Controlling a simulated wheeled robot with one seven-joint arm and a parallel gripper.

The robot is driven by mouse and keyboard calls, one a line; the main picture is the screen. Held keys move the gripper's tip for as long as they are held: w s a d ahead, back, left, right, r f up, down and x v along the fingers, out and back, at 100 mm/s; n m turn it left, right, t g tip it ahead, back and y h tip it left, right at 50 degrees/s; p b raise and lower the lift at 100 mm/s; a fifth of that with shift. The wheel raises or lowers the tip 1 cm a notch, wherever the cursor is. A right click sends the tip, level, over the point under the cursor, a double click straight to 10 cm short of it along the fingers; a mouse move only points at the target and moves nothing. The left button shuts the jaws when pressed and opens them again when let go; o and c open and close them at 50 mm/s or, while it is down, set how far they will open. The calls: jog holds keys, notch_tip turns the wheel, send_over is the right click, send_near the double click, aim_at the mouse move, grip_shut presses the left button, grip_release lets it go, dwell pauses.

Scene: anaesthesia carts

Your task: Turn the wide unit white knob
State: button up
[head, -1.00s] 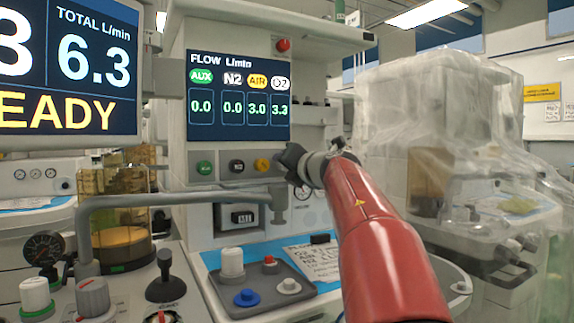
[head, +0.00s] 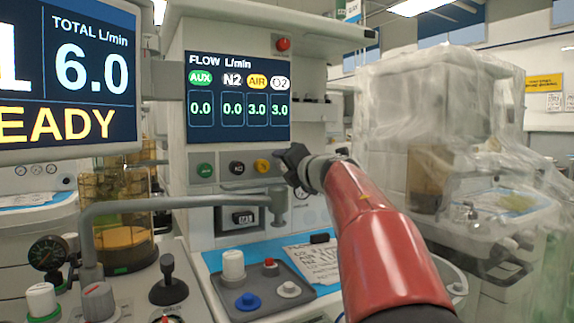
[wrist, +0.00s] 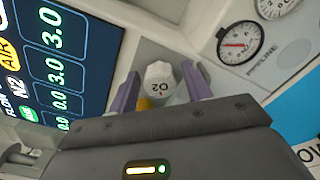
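The white knob (wrist: 158,80), marked O2, sits on the wide unit's panel and shows between my gripper's two purple fingers in the wrist view. My gripper (wrist: 160,72) is open around it, with a small gap visible on each side. In the head view my gripper (head: 292,160) is at the right end of the knob row and hides the white knob. The flow display (head: 238,97) reads AUX 0.0, N2 0.0, AIR 3.0, O2 3.0.
Green (head: 205,170), black (head: 238,168) and yellow (head: 262,166) knobs lie left of my gripper. A grey pipe arm (head: 180,202) crosses below. A pipeline gauge (wrist: 238,45) is beside the white knob. A plastic-covered machine (head: 430,110) stands right.

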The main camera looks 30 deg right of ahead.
jog(key=shift+o, duration=0.2)
jog(key=s, duration=0.8)
jog(key=shift+b, duration=0.45)
jog(key=shift+w+d, duration=0.1)
